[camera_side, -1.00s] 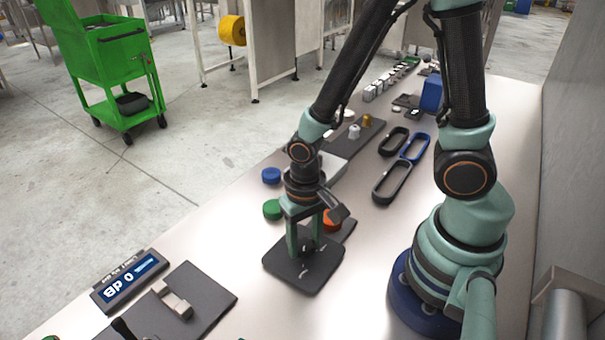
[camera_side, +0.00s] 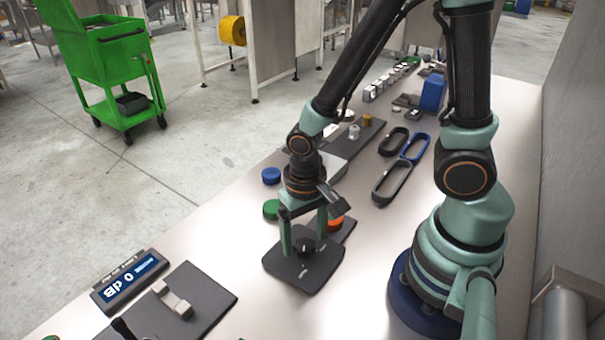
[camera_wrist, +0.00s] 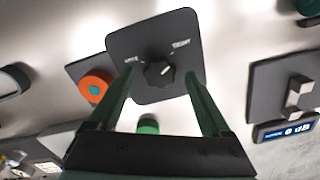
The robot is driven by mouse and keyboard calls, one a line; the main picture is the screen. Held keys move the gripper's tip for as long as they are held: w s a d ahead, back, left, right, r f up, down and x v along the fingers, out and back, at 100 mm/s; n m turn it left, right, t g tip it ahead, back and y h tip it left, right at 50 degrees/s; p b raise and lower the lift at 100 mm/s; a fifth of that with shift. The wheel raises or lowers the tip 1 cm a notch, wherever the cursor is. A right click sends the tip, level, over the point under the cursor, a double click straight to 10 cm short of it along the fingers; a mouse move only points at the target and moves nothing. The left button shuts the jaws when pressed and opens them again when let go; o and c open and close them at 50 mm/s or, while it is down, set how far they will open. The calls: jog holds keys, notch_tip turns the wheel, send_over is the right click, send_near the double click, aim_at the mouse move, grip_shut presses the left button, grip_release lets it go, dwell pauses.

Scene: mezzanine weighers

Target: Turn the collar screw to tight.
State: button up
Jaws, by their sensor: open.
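The collar screw is a black lobed knob (camera_wrist: 158,74) in the middle of a dark square plate (camera_wrist: 150,25) with two white labels. The right label in the wrist view appears to read TIGHT; the left one is blurred. A small white mark on the knob lies on its right side, toward the TIGHT label. In the side view the knob (camera_side: 304,248) stands on the plate (camera_side: 310,280). My gripper (camera_side: 304,240) is open, with one finger on each side of the knob and a gap to it. The fingers also straddle it in the wrist view (camera_wrist: 160,78).
An orange-ringed disc (camera_wrist: 95,88) on a dark pad and a green disc (camera_side: 271,209) are close to the plate. A display (camera_side: 130,280) reading 0 dB and a dark plate with a beige block (camera_side: 173,300) stand front left. Dark and blue loops (camera_side: 392,183) lie behind right.

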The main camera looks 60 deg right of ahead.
aim_at(305, 245)
notch_tip(305, 245, up, 11)
dwell(0.5)
jog(key=w+d+r+n+t, duration=0.3)
jog(key=d+r+n+t, duration=0.1)
jog(key=r, duration=0.6)
jog(key=shift+w+d+t, duration=0.3)
jog(key=shift+d+t, duration=0.5)
jog(key=shift+d, duration=0.5)
